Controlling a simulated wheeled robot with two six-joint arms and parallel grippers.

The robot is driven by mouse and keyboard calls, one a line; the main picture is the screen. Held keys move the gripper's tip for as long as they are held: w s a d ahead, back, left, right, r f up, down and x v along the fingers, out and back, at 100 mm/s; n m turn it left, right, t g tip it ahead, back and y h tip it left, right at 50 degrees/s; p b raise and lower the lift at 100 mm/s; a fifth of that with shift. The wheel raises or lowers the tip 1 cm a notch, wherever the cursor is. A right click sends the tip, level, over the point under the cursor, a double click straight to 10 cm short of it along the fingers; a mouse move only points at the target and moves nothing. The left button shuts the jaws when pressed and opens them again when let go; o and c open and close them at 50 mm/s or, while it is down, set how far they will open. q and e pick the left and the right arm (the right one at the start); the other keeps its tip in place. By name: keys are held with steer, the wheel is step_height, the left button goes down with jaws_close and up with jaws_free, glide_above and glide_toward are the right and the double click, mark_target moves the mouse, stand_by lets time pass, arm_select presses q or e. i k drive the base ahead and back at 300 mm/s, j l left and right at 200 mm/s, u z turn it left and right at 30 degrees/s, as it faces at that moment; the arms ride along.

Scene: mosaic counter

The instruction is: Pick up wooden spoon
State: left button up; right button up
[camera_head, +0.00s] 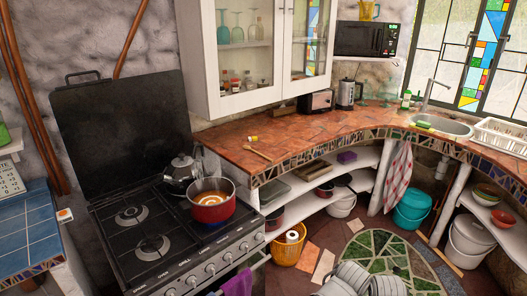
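The wooden spoon (258,154) lies on the terracotta mosaic counter (320,130), near the counter's front left edge and to the right of the stove. It is small in the picture and slants down to the right. Nothing covers it. Neither of my grippers can be made out in the head view.
A red pot (212,213) with orange contents and a kettle (181,172) stand on the stove (150,240). A small yellow-capped item (252,138) lies just behind the spoon. A toaster (317,103) and another kettle (346,94) stand farther back. A glass-fronted cabinet (250,101) hangs above the counter.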

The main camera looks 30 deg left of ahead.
mark_target(246, 147)
steer(key=k+u, duration=0.15)
steer(key=u, duration=1.2)
steer(key=l+u, duration=0.15)
steer(key=u, duration=0.45)
steer(key=i+l+u, duration=0.2)
steer(key=l, duration=0.15)
steer(key=l+u, duration=0.2)
steer(key=l, duration=0.15)
steer(key=l+u, duration=0.2)
steer(key=l, duration=0.15)
steer(key=l+u, duration=0.35)
steer(key=l, duration=2.3)
steer(key=i+l, duration=0.1)
steer(key=l, duration=0.25)
steer(key=i+l, duration=0.1)
steer(key=l, duration=0.25)
steer(key=i+l, duration=0.1)
steer(key=l, duration=0.2)
